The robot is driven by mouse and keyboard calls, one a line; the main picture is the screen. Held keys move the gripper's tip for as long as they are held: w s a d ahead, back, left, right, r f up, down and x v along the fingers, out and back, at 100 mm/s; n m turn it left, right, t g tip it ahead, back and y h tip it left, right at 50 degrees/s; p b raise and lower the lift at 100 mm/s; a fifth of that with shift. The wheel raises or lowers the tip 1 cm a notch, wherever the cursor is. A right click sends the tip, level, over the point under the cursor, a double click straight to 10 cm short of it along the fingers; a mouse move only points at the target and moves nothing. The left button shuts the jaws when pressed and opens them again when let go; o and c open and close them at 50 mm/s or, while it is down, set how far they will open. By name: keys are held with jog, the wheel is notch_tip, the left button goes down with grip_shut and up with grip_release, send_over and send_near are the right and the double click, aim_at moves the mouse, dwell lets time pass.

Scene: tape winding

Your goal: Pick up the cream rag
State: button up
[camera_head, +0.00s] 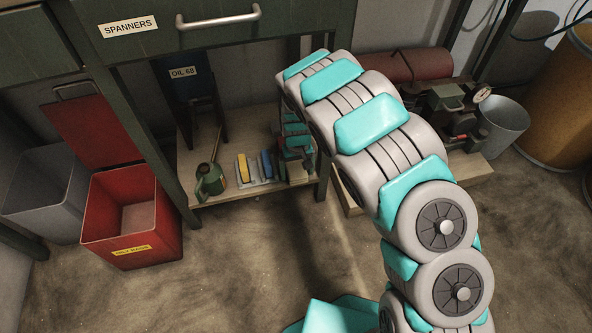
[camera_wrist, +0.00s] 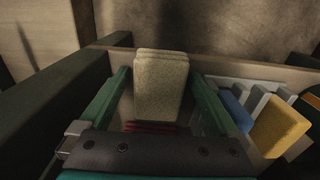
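The cream rag (camera_wrist: 160,85) shows in the wrist view as a pale folded block standing upright. It lies between the two green fingers of my gripper (camera_wrist: 160,100), with a narrow gap visible on each side. The fingers look open, one to the left and one to the right of the rag. Dark red strips show just below the rag in the wrist view.
A yellow rag (camera_head: 243,168) and a blue rag (camera_head: 266,165) stand in a pale rack left of my gripper. A green oil can (camera_head: 210,183) stands farther left on the shelf (camera_head: 228,197). A bench leg (camera_head: 323,180) is close on the right. A red bin (camera_head: 128,232) stands on the floor.

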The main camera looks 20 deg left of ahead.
aim_at(297, 171)
jog(key=c, duration=1.3)
jog(key=shift+r, duration=0.85)
notch_tip(297, 171, up, 2)
jog(key=shift+r+p, duration=0.1)
jog(key=shift+p, duration=0.2)
jog(key=s+d, duration=0.3)
jog(key=s, duration=0.4)
jog(key=s+d+r, duration=0.1)
jog(key=s+d, duration=0.3)
jog(key=s, duration=0.3)
jog(key=shift+s+p, duration=0.25)
jog(key=shift+p, duration=0.05)
